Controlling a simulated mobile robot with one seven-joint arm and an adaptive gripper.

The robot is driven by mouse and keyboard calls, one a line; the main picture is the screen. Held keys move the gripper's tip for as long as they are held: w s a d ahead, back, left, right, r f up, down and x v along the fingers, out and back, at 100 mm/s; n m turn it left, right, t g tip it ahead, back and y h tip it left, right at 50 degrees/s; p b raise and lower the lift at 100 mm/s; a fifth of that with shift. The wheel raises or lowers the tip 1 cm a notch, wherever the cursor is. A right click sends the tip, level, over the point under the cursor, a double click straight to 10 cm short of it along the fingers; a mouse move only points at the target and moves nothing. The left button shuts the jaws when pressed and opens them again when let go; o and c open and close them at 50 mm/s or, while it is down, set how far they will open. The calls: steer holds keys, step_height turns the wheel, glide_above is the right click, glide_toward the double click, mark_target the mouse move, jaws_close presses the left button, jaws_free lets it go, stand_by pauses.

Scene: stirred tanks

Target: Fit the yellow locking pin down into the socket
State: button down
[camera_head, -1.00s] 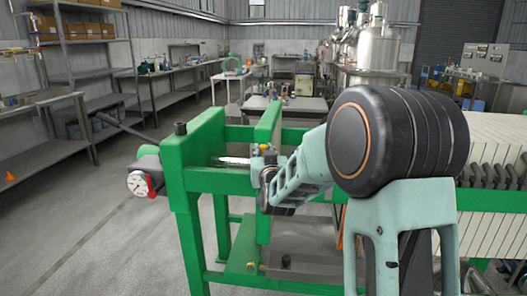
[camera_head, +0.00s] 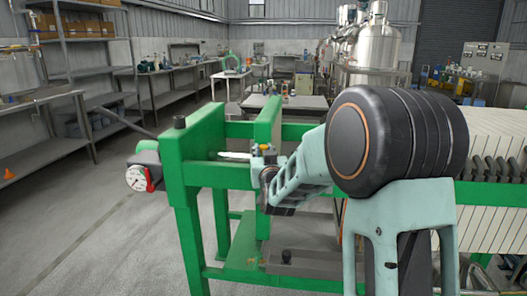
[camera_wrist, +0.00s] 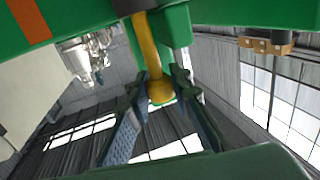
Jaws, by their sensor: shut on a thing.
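The yellow locking pin (camera_wrist: 152,55) runs through the upper middle of the wrist view, with a round yellow knob (camera_wrist: 160,92) at one end. Its other end meets a dark collar (camera_wrist: 135,5) at the picture's top edge. I cannot tell whether this collar is the socket or how deep the pin sits. My gripper (camera_wrist: 157,86) has one finger on each side of the knob and is shut on the pin. In the head view my gripper (camera_head: 268,180) is beside the green upright plate, with a small yellow spot (camera_head: 264,147) just above it. The socket is not clearly seen.
A green frame (camera_head: 192,140) with upright plates stands close around my gripper. A gauge (camera_head: 138,178) sticks out at its left. A black knob (camera_head: 286,257) is on the low beam. A stack of pale plates (camera_head: 490,140) stands at right.

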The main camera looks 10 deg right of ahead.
steer(key=shift+f+b, duration=1.35)
steer(key=shift+f, duration=0.05)
steer(key=shift+r, duration=0.2)
steer(key=shift+r+p, duration=0.9)
steer(key=shift+r, duration=1.15)
steer(key=shift+b, duration=1.1)
stand_by(0.4)
steer(key=shift+f+b, duration=2.3)
steer(key=c, duration=1.8)
jaws_free()
steer(key=shift+o, duration=0.7)
